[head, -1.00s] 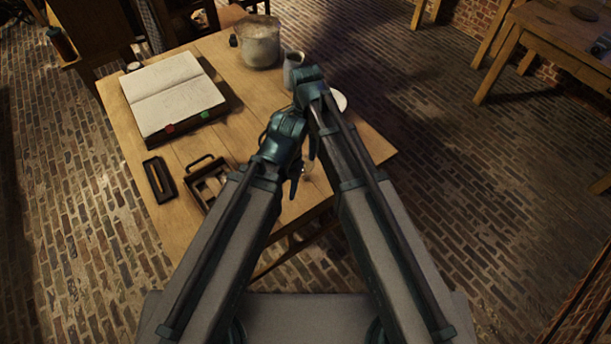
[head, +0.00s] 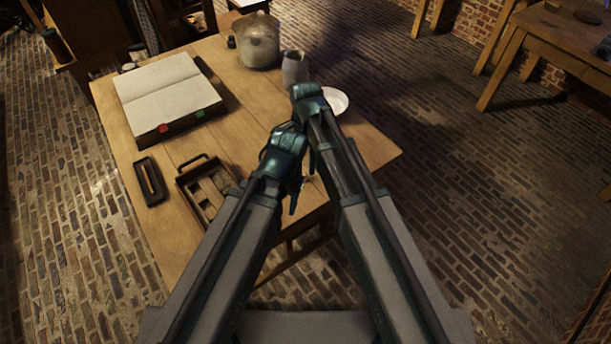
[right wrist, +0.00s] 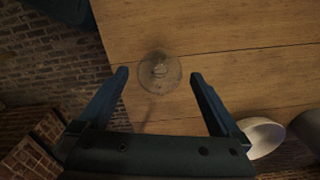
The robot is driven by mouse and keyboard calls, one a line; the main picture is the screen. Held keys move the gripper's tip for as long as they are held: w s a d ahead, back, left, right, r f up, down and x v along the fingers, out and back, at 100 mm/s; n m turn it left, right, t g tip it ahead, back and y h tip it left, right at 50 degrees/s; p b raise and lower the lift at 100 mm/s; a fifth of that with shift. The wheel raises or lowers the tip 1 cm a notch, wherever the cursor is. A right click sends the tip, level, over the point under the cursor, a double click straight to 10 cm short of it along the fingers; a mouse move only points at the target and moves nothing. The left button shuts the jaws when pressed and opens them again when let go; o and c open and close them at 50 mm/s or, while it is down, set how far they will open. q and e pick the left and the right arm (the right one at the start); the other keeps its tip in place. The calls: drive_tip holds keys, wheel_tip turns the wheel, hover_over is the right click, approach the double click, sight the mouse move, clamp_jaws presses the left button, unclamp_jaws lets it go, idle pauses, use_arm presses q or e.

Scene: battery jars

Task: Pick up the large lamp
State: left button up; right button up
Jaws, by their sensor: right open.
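The large lamp looks like a clear round glass bulb (right wrist: 160,72) on the wooden table in the right wrist view. I cannot make it out in the head view, where my arms cover that part of the table. My right gripper (right wrist: 160,76) is open and empty, with its fingertips spread to either side of the bulb as seen from the wrist. I cannot tell how far above the bulb they are. My left gripper is mostly hidden at the end of the left arm in the head view, and its jaws cannot be read.
On the table (head: 236,100) are an open book (head: 160,90), a small dark tray (head: 149,181), a compartmented wooden box (head: 203,187), a large pot (head: 258,42), a grey jug (head: 294,66) and a white dish (head: 337,101). The table's right front corner is bare.

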drive_tip(key=shift+f, duration=0.1)
drive_tip(key=c, duration=1.5)
